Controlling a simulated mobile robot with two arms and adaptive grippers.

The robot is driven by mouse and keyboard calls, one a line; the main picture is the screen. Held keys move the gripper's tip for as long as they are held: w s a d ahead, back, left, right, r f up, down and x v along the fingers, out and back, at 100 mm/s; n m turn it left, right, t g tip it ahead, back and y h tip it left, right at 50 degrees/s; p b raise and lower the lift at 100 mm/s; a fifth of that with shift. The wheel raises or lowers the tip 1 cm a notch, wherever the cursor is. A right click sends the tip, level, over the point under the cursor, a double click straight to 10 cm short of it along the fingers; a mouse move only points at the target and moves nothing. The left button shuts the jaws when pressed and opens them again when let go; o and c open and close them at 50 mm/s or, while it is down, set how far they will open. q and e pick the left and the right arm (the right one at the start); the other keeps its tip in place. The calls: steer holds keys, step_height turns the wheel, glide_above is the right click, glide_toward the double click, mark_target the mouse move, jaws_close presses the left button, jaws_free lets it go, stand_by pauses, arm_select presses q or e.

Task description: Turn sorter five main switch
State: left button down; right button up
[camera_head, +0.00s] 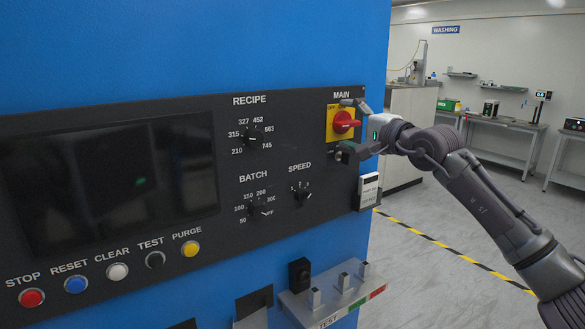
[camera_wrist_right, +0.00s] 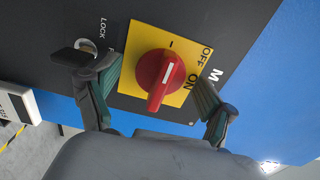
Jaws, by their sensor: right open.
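The main switch is a red rotary knob (camera_head: 345,122) on a yellow plate (camera_head: 333,130), under the label MAIN at the right end of the black panel. In the right wrist view the red knob (camera_wrist_right: 160,80) has a white pointer line and sits on the yellow plate (camera_wrist_right: 130,60) marked OFF and ON. My right gripper (camera_head: 348,125) is open at the switch. In the wrist view its fingers (camera_wrist_right: 150,95) stand on either side of the knob, apart from it. My left gripper is not in view.
The panel also carries a dark screen (camera_head: 110,185), several push buttons (camera_head: 117,271), and the RECIPE (camera_head: 252,137), BATCH (camera_head: 260,208) and SPEED (camera_head: 301,191) knobs. A small shelf (camera_head: 330,305) juts out below. A lock (camera_wrist_right: 86,46) lies near one finger. Open floor and benches are at right.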

mark_target(352, 126)
steer(key=b+v, duration=0.4)
steer(key=v, duration=0.1)
steer(key=shift+d+f, duration=0.1)
steer(key=b+v, duration=0.2)
steer(key=v, duration=0.1)
stand_by(0.5)
